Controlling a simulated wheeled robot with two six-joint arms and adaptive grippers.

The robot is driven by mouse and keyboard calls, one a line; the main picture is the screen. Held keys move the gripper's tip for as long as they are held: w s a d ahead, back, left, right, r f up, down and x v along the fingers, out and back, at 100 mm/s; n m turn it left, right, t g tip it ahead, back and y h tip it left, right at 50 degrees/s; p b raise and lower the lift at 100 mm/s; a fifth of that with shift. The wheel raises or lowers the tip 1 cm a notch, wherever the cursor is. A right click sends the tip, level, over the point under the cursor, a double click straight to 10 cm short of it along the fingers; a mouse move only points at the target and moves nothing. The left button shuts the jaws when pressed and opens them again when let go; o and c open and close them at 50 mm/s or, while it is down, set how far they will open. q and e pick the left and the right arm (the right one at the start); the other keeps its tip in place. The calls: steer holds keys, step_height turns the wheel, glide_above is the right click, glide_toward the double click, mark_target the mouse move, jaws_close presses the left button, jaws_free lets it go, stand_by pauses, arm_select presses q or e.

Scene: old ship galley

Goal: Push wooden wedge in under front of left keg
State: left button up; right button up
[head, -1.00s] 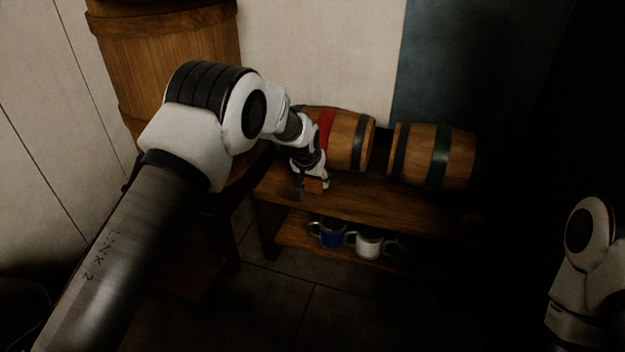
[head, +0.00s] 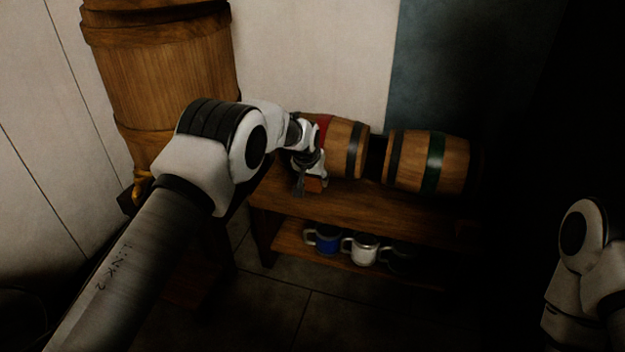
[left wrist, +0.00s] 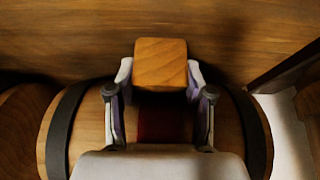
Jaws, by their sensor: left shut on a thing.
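The left keg (head: 345,145), wooden with a red band and dark hoops, lies on its side on the bench. My left gripper (head: 312,180) is at its front and covers part of it. The gripper is shut on the wooden wedge (head: 315,185), a small orange-brown block. In the left wrist view the wedge (left wrist: 160,62) sits between the two fingertips, with the left keg (left wrist: 88,125) behind the fingers. The wedge is at the keg's front, over the bench top. I cannot tell whether it touches the keg or the bench. My right gripper is out of view.
The right keg (head: 430,162), with a green band, lies farther right on the bench (head: 375,203). A blue mug (head: 324,238), a white mug (head: 361,248) and a dark mug stand on the lower shelf. A big wooden barrel (head: 165,90) stands at left.

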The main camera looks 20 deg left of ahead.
arm_select(q)
steer(key=shift+w, duration=0.15)
steer(key=o, duration=0.9)
steer(key=shift+o, duration=0.2)
steer(key=shift+c, duration=0.6)
